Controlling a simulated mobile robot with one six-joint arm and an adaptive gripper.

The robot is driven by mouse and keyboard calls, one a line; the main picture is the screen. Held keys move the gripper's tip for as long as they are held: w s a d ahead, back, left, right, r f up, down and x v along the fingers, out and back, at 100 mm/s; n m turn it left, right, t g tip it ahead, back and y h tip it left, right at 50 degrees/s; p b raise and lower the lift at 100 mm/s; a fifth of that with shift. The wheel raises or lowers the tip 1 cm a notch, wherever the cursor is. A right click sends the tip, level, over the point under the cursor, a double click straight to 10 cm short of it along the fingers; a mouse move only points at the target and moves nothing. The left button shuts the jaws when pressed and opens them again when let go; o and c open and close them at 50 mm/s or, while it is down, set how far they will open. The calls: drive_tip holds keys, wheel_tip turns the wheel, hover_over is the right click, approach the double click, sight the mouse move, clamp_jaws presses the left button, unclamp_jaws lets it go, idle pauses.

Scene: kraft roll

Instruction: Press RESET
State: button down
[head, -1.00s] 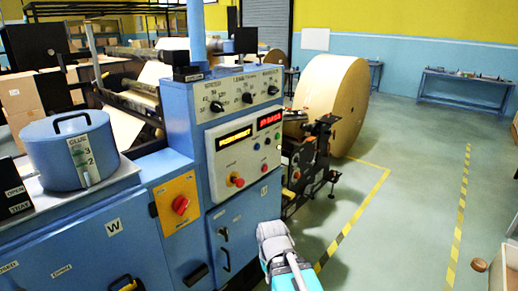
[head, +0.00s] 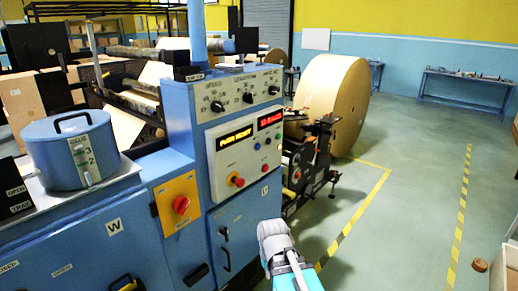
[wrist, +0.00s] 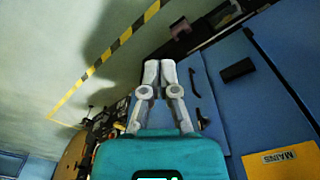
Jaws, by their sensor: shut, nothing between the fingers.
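The control panel (head: 243,150) is on the front of the blue machine column. It has a yellow-lit display (head: 234,138), a red-lit display (head: 270,119), a red mushroom button (head: 238,182) and several small round buttons, among them a blue one (head: 257,146) and a green one (head: 267,141). Their labels are too small to read, so I cannot tell which is RESET. My gripper (head: 270,226) is below and right of the panel in the head view, apart from it. In the wrist view my gripper (wrist: 161,66) has its grey fingers together, empty, beside blue cabinet doors; the buttons are not visible there.
A red rotary switch on a yellow plate (head: 181,205) is left of the panel. Door handles (head: 225,248) stick out below it. A large kraft roll (head: 331,105) on a black stand (head: 318,160) is to the right.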

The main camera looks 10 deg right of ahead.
sight(258, 147)
drive_tip(key=w+d+r+m+t, duration=0.2)
drive_tip(key=w+t, duration=0.1)
drive_tip(key=w, duration=0.5)
drive_tip(key=w+d+r+m+t+h, duration=0.1)
drive_tip(key=w+d+r+t, duration=0.15)
drive_tip(key=w, duration=0.55)
drive_tip(key=w+d+r+m+t, duration=0.2)
drive_tip(key=w+t, duration=0.2)
drive_tip(key=w, duration=0.3)
drive_tip(key=w+d+r+m+t+h, duration=0.1)
drive_tip(key=w+d+r+m+t, duration=0.1)
drive_tip(key=w+r, duration=0.5)
drive_tip(key=w+d+r+m+t+h, duration=0.1)
drive_tip(key=w+d+r+m+t, duration=0.1)
drive_tip(key=w+d+r+t, duration=0.3)
wheel_tip(258, 147, up, 2)
drive_tip(key=shift+w+d+r+t, duration=0.15)
drive_tip(key=shift+w+t, duration=0.7)
drive_tip(key=shift+t, duration=0.4)
drive_tip(key=shift+w, duration=0.2)
drive_tip(key=w+a, duration=0.5)
drive_tip(key=w, duration=0.1)
drive_tip(key=shift+w, duration=0.35)
